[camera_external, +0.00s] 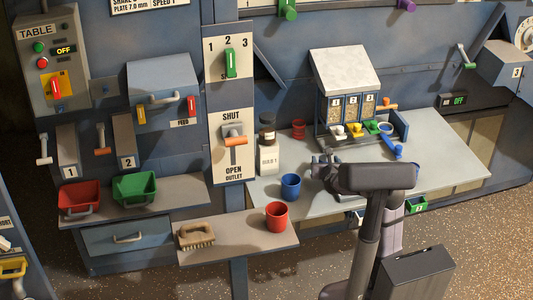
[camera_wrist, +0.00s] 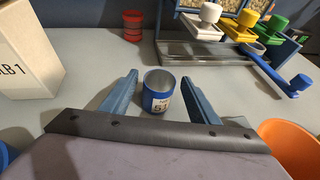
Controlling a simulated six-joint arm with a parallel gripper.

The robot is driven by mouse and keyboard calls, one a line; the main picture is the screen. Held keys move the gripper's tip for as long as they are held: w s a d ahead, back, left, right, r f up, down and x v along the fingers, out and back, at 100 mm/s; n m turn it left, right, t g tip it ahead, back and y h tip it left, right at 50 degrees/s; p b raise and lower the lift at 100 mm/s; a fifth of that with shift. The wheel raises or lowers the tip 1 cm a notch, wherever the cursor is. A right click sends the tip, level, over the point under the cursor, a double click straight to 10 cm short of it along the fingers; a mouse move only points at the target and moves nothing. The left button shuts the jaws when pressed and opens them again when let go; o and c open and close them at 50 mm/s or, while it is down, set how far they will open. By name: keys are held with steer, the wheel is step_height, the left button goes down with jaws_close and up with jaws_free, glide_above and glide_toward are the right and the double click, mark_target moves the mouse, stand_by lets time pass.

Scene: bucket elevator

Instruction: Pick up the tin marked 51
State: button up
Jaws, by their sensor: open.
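In the wrist view, the tin marked 51 (camera_wrist: 158,94) is a small blue can with a white label and an open-looking grey top. It stands upright on the grey worktop. My gripper (camera_wrist: 159,77) is open, with one blue finger on each side of the tin and visible gaps on both sides. I cannot tell how high the fingers are above the worktop. In the external view, my gripper (camera_external: 323,172) is low over the bench, and the tin is hidden or too small to make out.
An orange container (camera_wrist: 292,142) is close at right.

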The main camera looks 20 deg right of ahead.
mark_target(324, 160)
steer(key=shift+x, duration=2.2)
steer(key=shift+a+f, duration=0.15)
steer(key=shift+f, duration=0.05)
steer(key=c, duration=1.1)
